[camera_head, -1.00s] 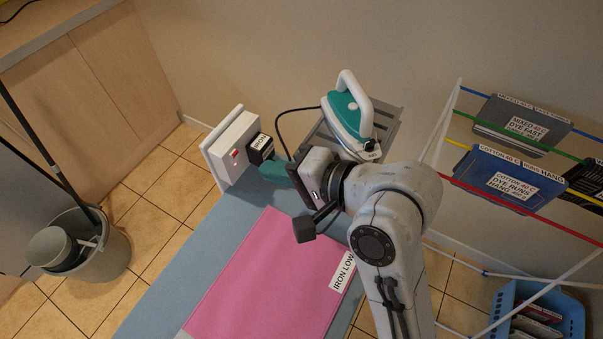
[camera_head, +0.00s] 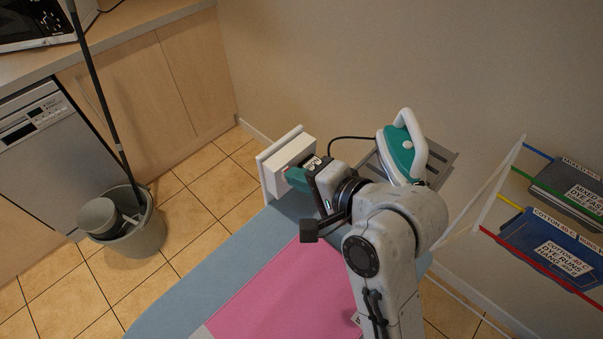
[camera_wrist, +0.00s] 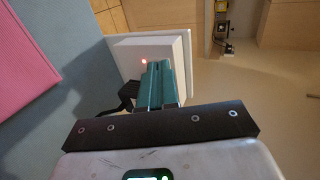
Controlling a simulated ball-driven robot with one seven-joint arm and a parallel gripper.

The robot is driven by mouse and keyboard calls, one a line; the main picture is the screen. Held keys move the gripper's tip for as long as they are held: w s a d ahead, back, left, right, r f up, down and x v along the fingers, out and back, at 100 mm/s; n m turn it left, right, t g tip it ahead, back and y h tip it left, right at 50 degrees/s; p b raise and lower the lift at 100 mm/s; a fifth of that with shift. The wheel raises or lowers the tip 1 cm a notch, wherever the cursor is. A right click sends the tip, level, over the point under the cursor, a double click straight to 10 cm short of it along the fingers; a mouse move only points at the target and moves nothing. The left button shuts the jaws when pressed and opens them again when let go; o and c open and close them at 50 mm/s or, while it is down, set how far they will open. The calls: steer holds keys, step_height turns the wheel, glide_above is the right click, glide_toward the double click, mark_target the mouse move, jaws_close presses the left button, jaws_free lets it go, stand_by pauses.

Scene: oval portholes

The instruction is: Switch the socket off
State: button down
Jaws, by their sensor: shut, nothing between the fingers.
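The socket is a white box (camera_head: 290,150) on a wall plate at the end of the ironing board. In the wrist view its white box (camera_wrist: 172,45) shows a small lit red light (camera_wrist: 143,61) beside my fingertips. My gripper (camera_head: 292,176) has teal fingers, shut and empty, close in front of the socket face. In the wrist view the fingertips (camera_wrist: 157,66) overlap the lower edge of the box; I cannot tell whether they touch. The black iron plug (camera_wrist: 126,93) is beside my fingers. In the head view my gripper hides the switch.
The iron (camera_head: 402,150) stands on a grey rest behind my arm, its dark cord (camera_head: 350,138) running toward the socket. A pink cloth (camera_head: 285,290) lies on the blue board (camera_head: 190,285). A bucket (camera_head: 135,235) stands left, a drying rack (camera_head: 487,205) right.

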steer(key=shift+r, duration=0.2)
steer(key=shift+r+p, duration=0.65)
steer(key=shift+p, duration=0.3)
